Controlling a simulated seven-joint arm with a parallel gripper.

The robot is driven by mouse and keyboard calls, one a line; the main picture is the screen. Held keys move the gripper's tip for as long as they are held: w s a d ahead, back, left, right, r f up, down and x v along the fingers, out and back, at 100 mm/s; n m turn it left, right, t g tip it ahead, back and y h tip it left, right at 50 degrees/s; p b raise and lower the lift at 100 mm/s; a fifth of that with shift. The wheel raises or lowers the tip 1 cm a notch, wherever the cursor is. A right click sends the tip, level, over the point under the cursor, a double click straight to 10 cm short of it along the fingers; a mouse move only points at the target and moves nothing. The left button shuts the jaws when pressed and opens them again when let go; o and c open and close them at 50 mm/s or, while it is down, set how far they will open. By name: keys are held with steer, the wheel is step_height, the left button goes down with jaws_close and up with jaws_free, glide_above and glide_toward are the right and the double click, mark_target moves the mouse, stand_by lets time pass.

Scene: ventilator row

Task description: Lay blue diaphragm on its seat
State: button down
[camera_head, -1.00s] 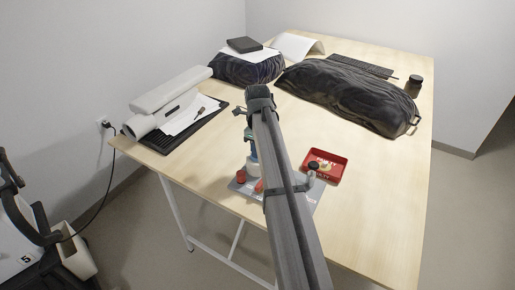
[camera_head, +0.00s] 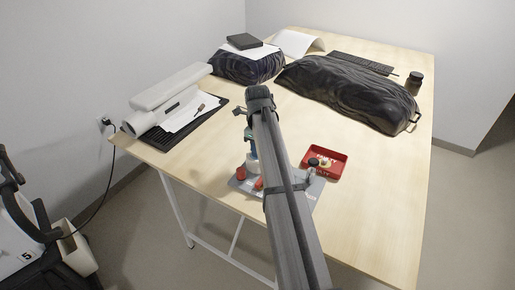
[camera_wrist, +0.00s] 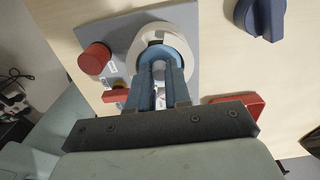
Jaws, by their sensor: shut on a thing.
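My gripper (camera_wrist: 160,92) points down at the white round housing (camera_wrist: 145,36) on a grey plate (camera_wrist: 118,28) in the wrist view. Its blue fingers are shut on the blue diaphragm (camera_wrist: 165,51), whose edge shows around the fingertips. The diaphragm is within the housing's ring outline. Whether it touches the seat cannot be told, because the fingers hide part of it. In the head view the housing (camera_head: 252,166) is beside my arm, which covers much of the plate.
A red knob (camera_wrist: 95,58) and a red lever (camera_wrist: 116,96) are left of the housing in the wrist view. A red tray (camera_head: 333,156) holds small parts. A dark blue knob-like part (camera_wrist: 262,16) lies to the right. Black bags (camera_head: 350,92) lie farther back.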

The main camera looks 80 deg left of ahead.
steer(key=shift+f, duration=0.6)
stand_by(0.3)
steer(key=c, duration=1)
jaws_free()
steer(key=shift+r, duration=0.1)
steer(key=shift+r, duration=3.4)
